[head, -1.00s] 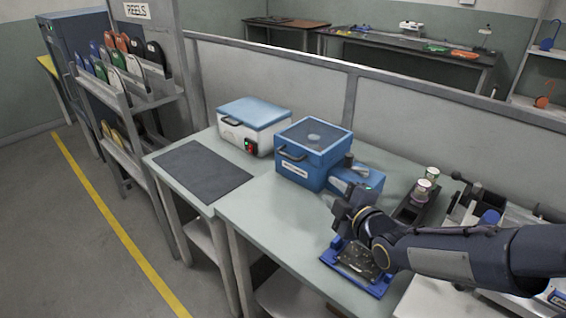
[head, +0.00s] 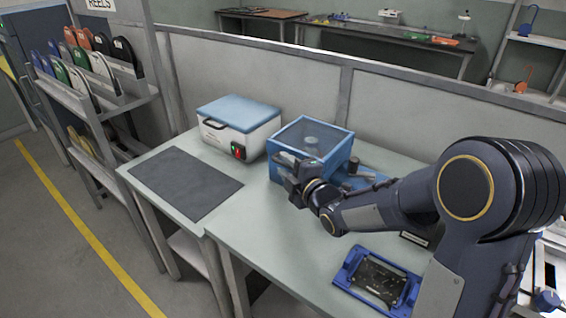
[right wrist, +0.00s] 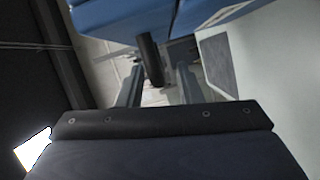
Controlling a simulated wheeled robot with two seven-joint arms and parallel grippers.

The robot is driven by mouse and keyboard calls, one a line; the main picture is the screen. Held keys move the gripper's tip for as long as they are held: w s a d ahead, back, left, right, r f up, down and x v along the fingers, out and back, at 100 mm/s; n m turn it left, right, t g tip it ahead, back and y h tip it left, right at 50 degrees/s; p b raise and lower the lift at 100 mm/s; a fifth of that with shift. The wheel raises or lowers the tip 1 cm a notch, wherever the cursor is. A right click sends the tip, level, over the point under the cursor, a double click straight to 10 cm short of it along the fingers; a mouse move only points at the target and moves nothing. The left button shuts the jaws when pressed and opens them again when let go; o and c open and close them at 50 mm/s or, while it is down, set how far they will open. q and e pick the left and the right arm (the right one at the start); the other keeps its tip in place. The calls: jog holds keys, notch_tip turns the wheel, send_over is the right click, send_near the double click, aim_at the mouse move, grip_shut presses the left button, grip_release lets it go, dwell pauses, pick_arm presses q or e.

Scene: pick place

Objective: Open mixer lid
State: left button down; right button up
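The mixer is a blue box (head: 330,172) with a blue-framed, see-through lid (head: 312,136) that looks closed. My right gripper (head: 289,176) is at its front face, by the handle, and hides part of the front. In the right wrist view, the dark handle bar (right wrist: 150,58) lies between the two fingers of my right gripper (right wrist: 158,82). The fingers stand apart, with gaps visible beside the bar, so the gripper looks open around it. Blue mixer panels (right wrist: 125,18) fill the top of that view. My left gripper is not in view.
A white box with a blue lid (head: 238,110) stands left of the mixer. A dark mat (head: 186,182) lies on the left table. A blue fixture with a dark board (head: 378,280) lies at the front right. The table's front middle (head: 265,225) is clear.

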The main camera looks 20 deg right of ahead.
jog(key=shift+w+a, duration=0.2)
jog(key=shift+w, duration=0.5)
grip_shut()
